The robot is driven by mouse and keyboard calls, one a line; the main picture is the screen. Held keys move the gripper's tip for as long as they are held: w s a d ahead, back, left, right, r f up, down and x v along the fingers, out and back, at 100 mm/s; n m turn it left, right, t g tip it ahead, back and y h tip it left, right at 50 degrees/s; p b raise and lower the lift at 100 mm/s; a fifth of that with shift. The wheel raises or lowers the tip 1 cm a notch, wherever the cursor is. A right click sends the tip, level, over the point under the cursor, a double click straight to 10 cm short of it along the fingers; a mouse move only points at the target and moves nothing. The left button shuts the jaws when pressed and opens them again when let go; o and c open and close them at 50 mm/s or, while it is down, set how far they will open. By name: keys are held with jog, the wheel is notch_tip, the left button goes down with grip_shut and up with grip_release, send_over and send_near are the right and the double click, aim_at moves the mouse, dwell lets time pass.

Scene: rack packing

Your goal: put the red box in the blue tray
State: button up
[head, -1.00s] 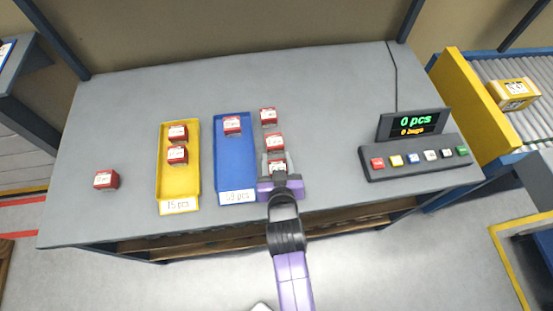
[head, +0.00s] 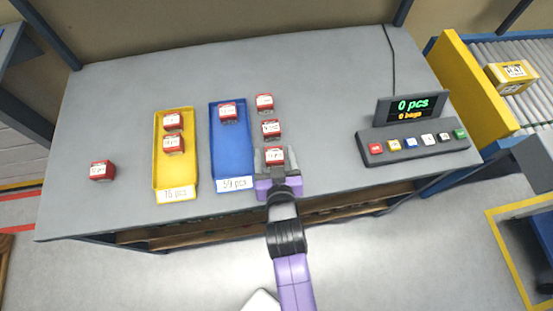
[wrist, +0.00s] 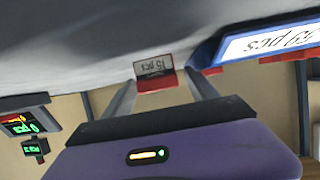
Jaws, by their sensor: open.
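Several small red boxes with white labels show in the head view. Three stand in a column right of the blue tray (head: 247,165): a far one (head: 264,102), a middle one (head: 271,128) and a near one (head: 274,154). Another red box (head: 227,111) is in the blue tray's far end. My gripper (head: 274,161) is open at the near box, its fingers to either side. The wrist view shows that box (wrist: 155,80) between the fingertips, with no clear grip on it. The blue tray's labelled end (wrist: 265,42) is close on the right there.
A yellow tray (head: 175,178) holds two red boxes; one more red box (head: 102,170) lies at the far left. A button console (head: 415,145) with a display stands at right, beside a conveyor (head: 520,75) carrying a yellow package. The table's back is clear.

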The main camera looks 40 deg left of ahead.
jog(key=v, duration=0.8)
jog(key=shift+s+d+r+b, duration=0.15)
jog(key=shift+s+b, duration=0.2)
jog(key=shift+b, duration=0.05)
jog(key=s+d+r+m+t+h, duration=0.1)
jog(key=s+d+m+t+h, duration=0.15)
jog(key=d, duration=0.85)
jog(key=s+d+m+t+h, duration=0.1)
jog(key=s+d+m+h, duration=0.15)
jog(key=d, duration=0.95)
jog(key=s+d+r+m+t+h, duration=0.1)
jog(key=s+d+r+m, duration=0.1)
jog(key=s+d+r, duration=0.3)
jog(key=s+d, duration=0.1)
jog(key=d, duration=0.3)
jog(key=shift+s+r+h, duration=0.25)
jog(key=shift+r+h, duration=0.05)
jog(key=shift+h, duration=0.1)
jog(key=shift+o, duration=0.4)
jog(key=s+d+r+m+h, duration=0.2)
jog(key=s+d+r, duration=0.2)
jog(key=r, duration=0.2)
jog(key=shift+s+d+t+h, duration=0.3)
jog(key=shift+s+t+h, duration=0.1)
jog(key=shift+t, duration=0.05)
